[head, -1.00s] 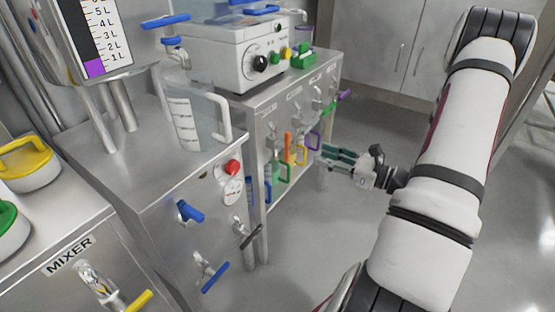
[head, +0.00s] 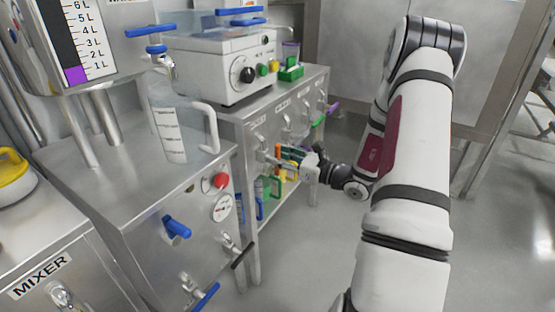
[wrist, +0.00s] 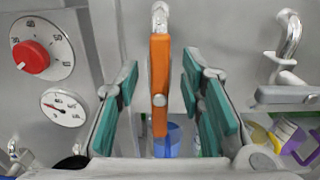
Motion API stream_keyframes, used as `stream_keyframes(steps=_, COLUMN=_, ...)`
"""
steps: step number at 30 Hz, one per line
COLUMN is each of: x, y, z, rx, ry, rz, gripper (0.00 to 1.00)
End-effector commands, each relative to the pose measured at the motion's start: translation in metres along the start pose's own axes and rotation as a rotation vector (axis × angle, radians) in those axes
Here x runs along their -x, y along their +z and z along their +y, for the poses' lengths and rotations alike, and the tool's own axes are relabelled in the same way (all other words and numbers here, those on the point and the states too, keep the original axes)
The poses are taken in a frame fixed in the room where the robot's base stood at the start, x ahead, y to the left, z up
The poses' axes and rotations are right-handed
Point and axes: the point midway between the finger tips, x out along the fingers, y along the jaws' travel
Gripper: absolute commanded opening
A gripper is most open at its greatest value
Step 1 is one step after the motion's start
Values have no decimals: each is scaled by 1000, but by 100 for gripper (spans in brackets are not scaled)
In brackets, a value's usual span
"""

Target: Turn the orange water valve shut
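The orange valve handle (wrist: 160,85) hangs straight down from a chrome fitting at the top middle of the wrist view. In the head view a small orange part (head: 278,152) shows at the bench front, mostly covered by my gripper. My gripper (wrist: 159,72) is open, with its teal finger pads on either side of the handle. A gap shows between the handle and the pads on both sides. In the head view my gripper (head: 298,160) reaches in from the right to the bench's valve row.
In the wrist view, a red knob (wrist: 32,57) and a round gauge (wrist: 63,107) are at left, and a grey-handled valve (wrist: 288,94) is at right. Open floor lies right.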

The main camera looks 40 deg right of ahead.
Motion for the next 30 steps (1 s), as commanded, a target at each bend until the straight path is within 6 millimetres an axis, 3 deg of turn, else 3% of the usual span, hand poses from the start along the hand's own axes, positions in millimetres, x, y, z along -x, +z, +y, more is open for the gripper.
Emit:
stream_keyframes(steps=11, x=-6, y=0, z=0, rx=0, ry=-1, rz=0, gripper=36)
stream_keyframes(steps=16, x=-6, y=0, z=0, rx=0, ry=0, rz=0, gripper=0)
stream_keyframes(steps=30, x=-6, y=1, z=0, rx=-62, ry=2, rz=1, gripper=0)
